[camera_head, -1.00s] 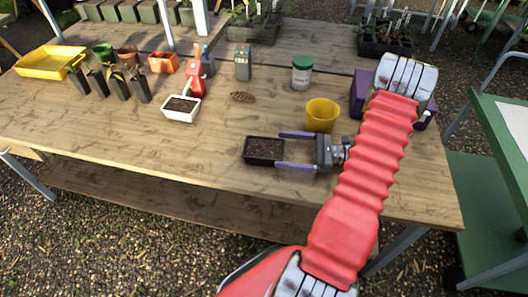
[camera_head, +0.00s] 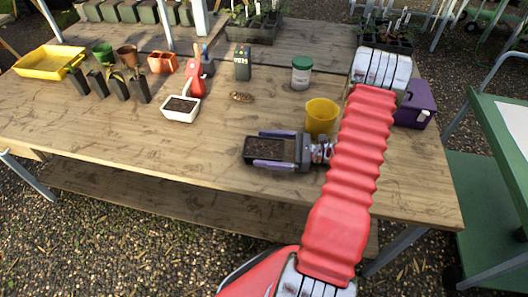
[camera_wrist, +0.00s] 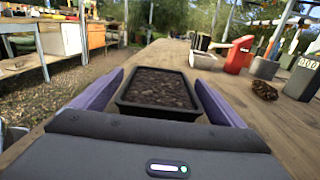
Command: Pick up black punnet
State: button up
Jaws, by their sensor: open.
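The black punnet (camera_head: 262,148) is a small rectangular tray filled with dark brown soil. It sits on the wooden table near the front edge. It also shows in the wrist view (camera_wrist: 158,108), straight ahead of my palm. My gripper (camera_head: 272,150) is open, with one purple finger along the far long side of the punnet and the other along the near side. In the wrist view the fingers (camera_wrist: 160,98) stand left and right of the punnet, with a narrow gap visible at each side. The punnet's near end is close to the palm.
A yellow pot (camera_head: 321,115) stands just behind my wrist. A white punnet (camera_head: 180,108), a pine cone (camera_head: 241,97), a red watering can (camera_head: 196,78) and a green-lidded jar (camera_head: 301,72) stand farther back. A purple box (camera_head: 415,105) is right of my arm. Table left of the punnet is clear.

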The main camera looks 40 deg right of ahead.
aim_at(264, 147)
jog(key=shift+w+a, duration=0.3)
jog(key=shift+c, duration=0.2)
jog(key=c, duration=1.3)
jog(key=shift+r, duration=5)
